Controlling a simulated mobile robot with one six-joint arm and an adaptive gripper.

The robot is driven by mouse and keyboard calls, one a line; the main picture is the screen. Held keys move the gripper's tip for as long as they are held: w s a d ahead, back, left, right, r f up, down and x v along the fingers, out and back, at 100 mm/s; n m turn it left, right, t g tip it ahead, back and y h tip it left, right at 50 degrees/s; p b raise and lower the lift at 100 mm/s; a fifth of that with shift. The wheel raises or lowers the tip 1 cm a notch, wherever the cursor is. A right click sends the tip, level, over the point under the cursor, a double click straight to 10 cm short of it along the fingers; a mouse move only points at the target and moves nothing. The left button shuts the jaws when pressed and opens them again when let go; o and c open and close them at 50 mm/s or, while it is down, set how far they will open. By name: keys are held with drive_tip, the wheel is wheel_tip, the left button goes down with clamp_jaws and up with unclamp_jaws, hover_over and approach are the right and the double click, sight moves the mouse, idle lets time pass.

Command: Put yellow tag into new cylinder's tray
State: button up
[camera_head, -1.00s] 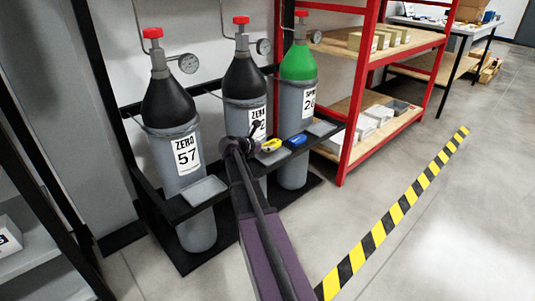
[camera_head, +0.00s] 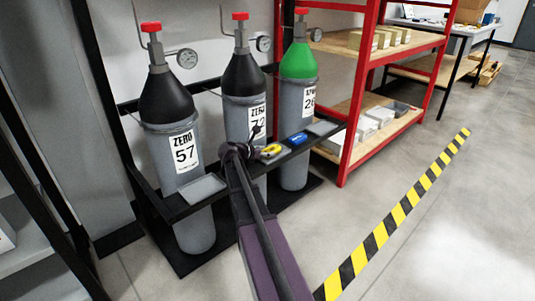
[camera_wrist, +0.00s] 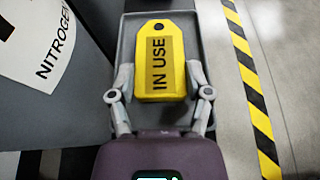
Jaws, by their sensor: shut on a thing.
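The yellow tag (camera_wrist: 160,60), marked "IN USE", lies face up between the fingers of my gripper (camera_wrist: 160,82). The fingers are shut on its two long sides. Below it in the wrist view is a grey tray (camera_wrist: 203,30) with a raised rim; I cannot tell whether the tag touches its floor. In the head view the yellow tag (camera_head: 271,151) is in front of the middle cylinder (camera_head: 243,80), black-topped and labelled ZERO 72. My arm partly covers that cylinder and the tray there.
A black-topped ZERO 57 cylinder (camera_head: 168,97) stands left behind an empty tray (camera_head: 203,189). A green-topped cylinder (camera_head: 298,65) stands right. A blue tag (camera_head: 297,139) lies close right of the yellow one, beside another tray (camera_head: 322,128). A black rack rail (camera_head: 170,210) runs along the front.

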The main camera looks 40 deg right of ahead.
drive_tip(key=shift+f, duration=0.15)
drive_tip(key=o, duration=1.1)
drive_tip(key=shift+r, duration=0.25)
drive_tip(key=shift+a+r, duration=0.1)
drive_tip(key=shift+a, duration=0.2)
drive_tip(key=p+v, duration=0.4)
drive_tip(key=v, duration=0.5)
drive_tip(key=shift+s+a+r, duration=0.1)
drive_tip(key=shift+a+r, duration=0.15)
drive_tip(key=shift+a, duration=0.05)
drive_tip(key=shift+p+v, duration=0.3)
drive_tip(key=shift+v, duration=0.5)
